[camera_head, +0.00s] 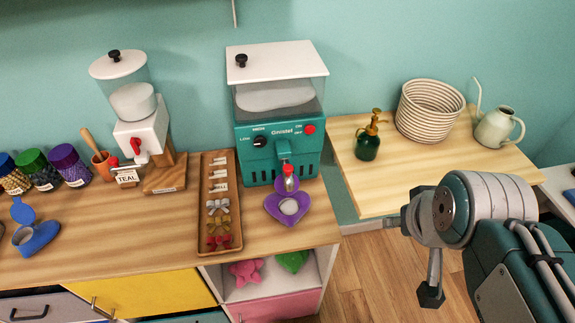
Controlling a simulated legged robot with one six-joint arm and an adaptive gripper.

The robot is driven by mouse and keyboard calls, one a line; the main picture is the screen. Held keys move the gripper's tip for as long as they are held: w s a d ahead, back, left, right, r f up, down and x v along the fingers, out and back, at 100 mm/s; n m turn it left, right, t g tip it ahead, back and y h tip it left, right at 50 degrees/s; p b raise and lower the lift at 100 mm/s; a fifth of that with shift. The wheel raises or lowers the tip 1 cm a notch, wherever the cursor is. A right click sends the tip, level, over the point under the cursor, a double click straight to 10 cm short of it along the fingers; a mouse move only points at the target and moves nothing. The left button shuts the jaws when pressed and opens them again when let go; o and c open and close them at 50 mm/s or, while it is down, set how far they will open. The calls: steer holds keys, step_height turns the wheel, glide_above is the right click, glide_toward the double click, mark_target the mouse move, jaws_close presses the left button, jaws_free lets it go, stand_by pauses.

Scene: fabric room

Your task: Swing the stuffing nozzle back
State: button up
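The stuffing machine (280,120) is teal with a white lid and a clear hopper, and stands at the right end of the wooden counter. Its nozzle (290,180) sticks out at the lower front, with a red and pale tip, above a purple heart-shaped piece (289,204) with a round opening. I cannot tell whether the nozzle touches the heart piece. My arm is at the right, well apart from the machine. My gripper (431,294) seems to hang at its end, dark and small, over the floor; its fingers cannot be made out.
A wooden tray (236,212) with bows lies left of the machine. A white dispenser (140,130) and several lidded jars stand further left. A lower side table (350,150) holds a green spray bottle (368,140), a woven basket (428,112) and a watering can (497,129). Wooden floor is clear in front.

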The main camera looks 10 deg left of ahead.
steer(key=w+a+r+n+g+y, duration=0.2)
steer(key=w+a+n, duration=0.4)
steer(key=w, duration=0.3)
steer(key=n+g+y, duration=0.1)
steer(key=n+y, duration=0.1)
steer(key=n, duration=0.4)
glide_toward(289, 167)
steer(key=x, duration=0.9)
steer(key=shift+a, duration=0.1)
jaws_close()
